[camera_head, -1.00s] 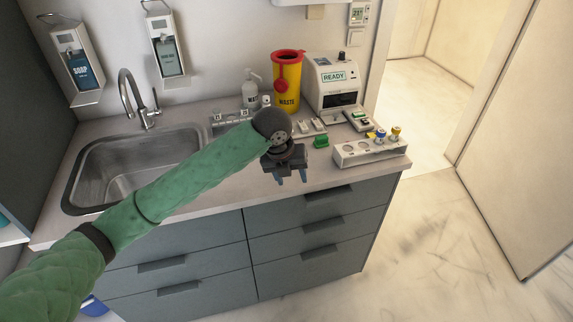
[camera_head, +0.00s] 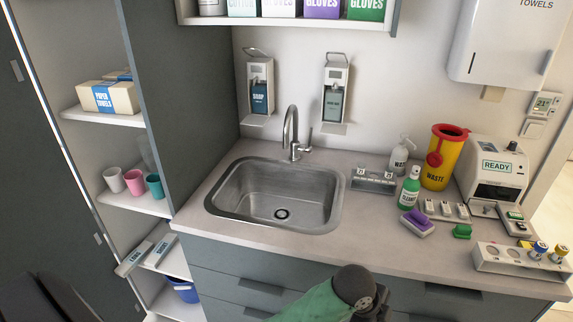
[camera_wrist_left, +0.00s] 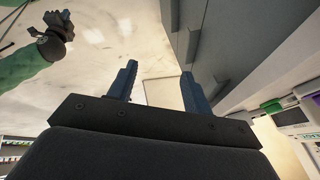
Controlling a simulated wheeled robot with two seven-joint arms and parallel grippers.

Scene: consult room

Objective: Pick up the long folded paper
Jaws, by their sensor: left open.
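Two long, flat white pieces with dark labels lie side by side on a low shelf at the left in the head view, a nearer one (camera_head: 134,258) and a farther one (camera_head: 160,250). They look like folded paper, but I cannot read the labels surely. My left gripper (camera_wrist_left: 158,70) is open and empty in the left wrist view, over pale floor beside grey drawer fronts.
The shelf unit also holds a paper towels box (camera_head: 108,97), cups (camera_head: 134,182) and a blue bucket (camera_head: 184,291) below. A grey upright panel (camera_head: 180,90) separates it from the sink (camera_head: 272,195). The counter's right side holds a cleaner bottle (camera_head: 410,187), waste bin (camera_head: 441,160) and rack (camera_head: 515,262).

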